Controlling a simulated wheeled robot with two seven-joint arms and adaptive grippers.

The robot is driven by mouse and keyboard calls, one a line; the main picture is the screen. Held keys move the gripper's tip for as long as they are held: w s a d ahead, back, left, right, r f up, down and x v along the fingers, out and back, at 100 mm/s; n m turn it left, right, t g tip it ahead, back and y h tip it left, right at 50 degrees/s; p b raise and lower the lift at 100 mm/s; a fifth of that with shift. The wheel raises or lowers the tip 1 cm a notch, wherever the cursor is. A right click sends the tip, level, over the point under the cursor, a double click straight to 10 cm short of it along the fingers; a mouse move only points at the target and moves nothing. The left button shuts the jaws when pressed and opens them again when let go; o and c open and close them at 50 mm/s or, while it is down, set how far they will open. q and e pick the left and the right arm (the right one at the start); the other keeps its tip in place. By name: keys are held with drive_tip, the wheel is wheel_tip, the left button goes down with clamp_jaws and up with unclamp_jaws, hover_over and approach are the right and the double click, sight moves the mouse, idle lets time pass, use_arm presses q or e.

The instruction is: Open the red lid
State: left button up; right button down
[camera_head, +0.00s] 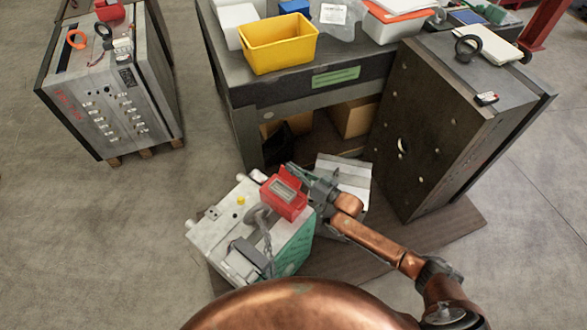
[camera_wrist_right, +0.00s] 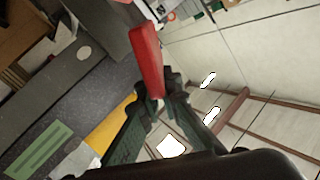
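The red lid (camera_head: 283,196), with a grey panel set in its face, is at the top edge of the pale grey mould base (camera_head: 226,222) in the head view. My right gripper (camera_head: 293,172) reaches it from the right, at its far side. In the right wrist view the lid (camera_wrist_right: 148,62) shows as a narrow red slab. Its near end lies between the fingertips of my right gripper (camera_wrist_right: 158,92), which look closed on it. The lid's hinge is not clear in either view. My left gripper is not in view.
A workbench (camera_head: 300,93) with a yellow bin (camera_head: 278,43) stands behind. A dark mould block (camera_head: 400,140) stands close on the right. Another mould base (camera_head: 105,95) stands at the far left. The floor between it and the bench is clear.

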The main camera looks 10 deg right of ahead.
drive_tip(key=shift+s+a+r+n+p, duration=0.4)
drive_tip(key=shift+n+p, duration=0.2)
drive_tip(key=shift+n, duration=0.3)
drive_tip(key=n, duration=0.1)
drive_tip(key=s+a+n, duration=0.1)
drive_tip(key=n, duration=0.1)
drive_tip(key=shift+a+p, duration=0.1)
drive_tip(key=shift+p, duration=0.3)
drive_tip(key=c, duration=2.2)
unclamp_jaws()
drive_tip(key=shift+o, duration=0.2)
